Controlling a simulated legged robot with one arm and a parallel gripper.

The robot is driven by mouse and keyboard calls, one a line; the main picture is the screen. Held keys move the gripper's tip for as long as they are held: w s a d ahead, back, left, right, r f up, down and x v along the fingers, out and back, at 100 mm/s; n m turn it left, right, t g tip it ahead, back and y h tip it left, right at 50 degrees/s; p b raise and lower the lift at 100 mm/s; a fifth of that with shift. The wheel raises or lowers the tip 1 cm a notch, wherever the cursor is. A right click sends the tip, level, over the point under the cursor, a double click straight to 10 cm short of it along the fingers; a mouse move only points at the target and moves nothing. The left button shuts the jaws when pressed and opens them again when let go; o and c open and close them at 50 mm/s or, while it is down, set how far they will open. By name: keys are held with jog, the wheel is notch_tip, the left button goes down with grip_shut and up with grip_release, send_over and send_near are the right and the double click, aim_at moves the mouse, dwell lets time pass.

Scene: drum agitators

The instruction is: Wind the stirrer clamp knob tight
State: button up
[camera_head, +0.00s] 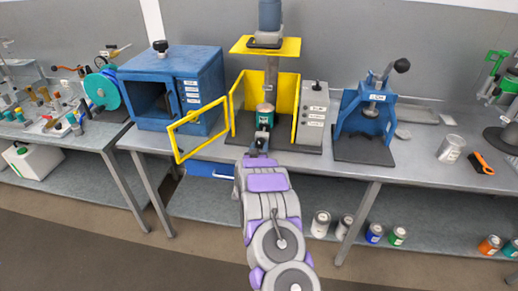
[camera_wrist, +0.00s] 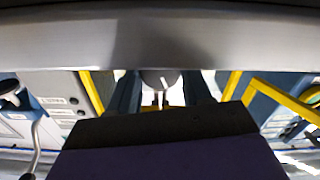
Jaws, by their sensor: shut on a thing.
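The stirrer station stands on the bench at centre in the head view, with a dark blue-grey motor (camera_head: 269,14) on a yellow top plate (camera_head: 285,47). A grey shaft (camera_head: 271,75) comes down towards a teal can (camera_head: 264,117) between yellow guard walls. My gripper (camera_head: 263,137) reaches in from the front, low at the can. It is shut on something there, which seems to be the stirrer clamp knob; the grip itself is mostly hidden. In the wrist view, a round grey part with a pale pin (camera_wrist: 160,88) shows centrally, beyond the dark edge of my gripper.
A yellow guard door (camera_head: 200,128) stands open at left, near my arm. A grey control box (camera_head: 312,112) is close at right. A blue oven-like box (camera_head: 170,90) and a blue press (camera_head: 367,110) flank the station. Cans stand on the lower shelf.

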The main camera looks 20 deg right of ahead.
jog(key=c, duration=0.3)
jog(key=shift+p, duration=0.3)
jog(key=shift+r+n+p, duration=0.15)
jog(key=shift+n+p, duration=0.15)
jog(key=shift+p, duration=0.15)
jog(key=shift+p, duration=0.55)
jog(key=shift+n+p, duration=0.5)
jog(key=shift+p, duration=0.15)
jog(key=o, duration=1)
jog(key=shift+o, duration=0.2)
